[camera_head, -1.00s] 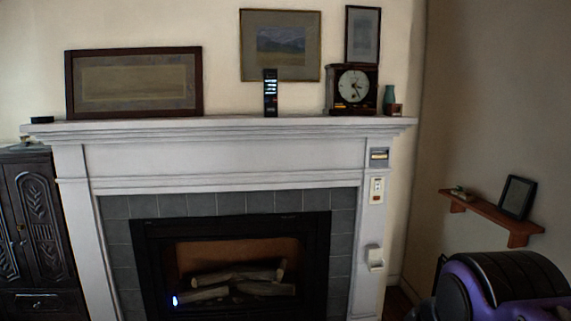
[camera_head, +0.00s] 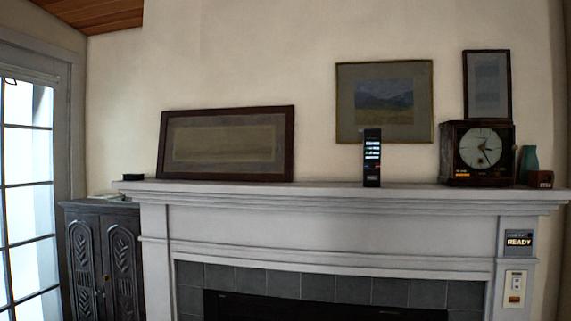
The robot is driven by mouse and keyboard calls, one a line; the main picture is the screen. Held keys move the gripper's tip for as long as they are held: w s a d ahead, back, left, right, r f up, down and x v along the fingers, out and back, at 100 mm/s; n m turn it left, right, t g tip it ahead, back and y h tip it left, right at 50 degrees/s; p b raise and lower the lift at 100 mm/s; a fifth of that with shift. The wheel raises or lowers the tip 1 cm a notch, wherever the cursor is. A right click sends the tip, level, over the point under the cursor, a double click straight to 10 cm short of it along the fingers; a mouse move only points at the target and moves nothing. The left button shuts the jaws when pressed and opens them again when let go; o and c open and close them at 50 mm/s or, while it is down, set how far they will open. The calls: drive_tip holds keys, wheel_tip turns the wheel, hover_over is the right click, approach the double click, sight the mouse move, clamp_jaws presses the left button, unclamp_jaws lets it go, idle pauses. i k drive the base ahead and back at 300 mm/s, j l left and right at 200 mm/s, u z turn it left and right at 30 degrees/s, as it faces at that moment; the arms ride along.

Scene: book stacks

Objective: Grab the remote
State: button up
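A slim black remote (camera_head: 372,158) stands upright on the white mantel (camera_head: 330,200) above the fireplace. It has lighter markings on its front and stands in front of a framed landscape picture, left of a dark clock. My gripper is not in the head view.
On the mantel are a long framed picture (camera_head: 226,144), a dark clock (camera_head: 478,153), a teal vase (camera_head: 529,162) and a small black box (camera_head: 133,177). A dark carved cabinet (camera_head: 103,258) stands left of the fireplace, beside a glazed door (camera_head: 28,190).

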sight(372, 144)
drive_tip(key=i+j, duration=0.15)
drive_tip(key=i, duration=0.35)
drive_tip(key=i+j, duration=0.15)
drive_tip(key=i, duration=0.35)
drive_tip(key=i+j+z, duration=0.2)
drive_tip(key=z, duration=0.15)
drive_tip(key=i+j+z, duration=0.4)
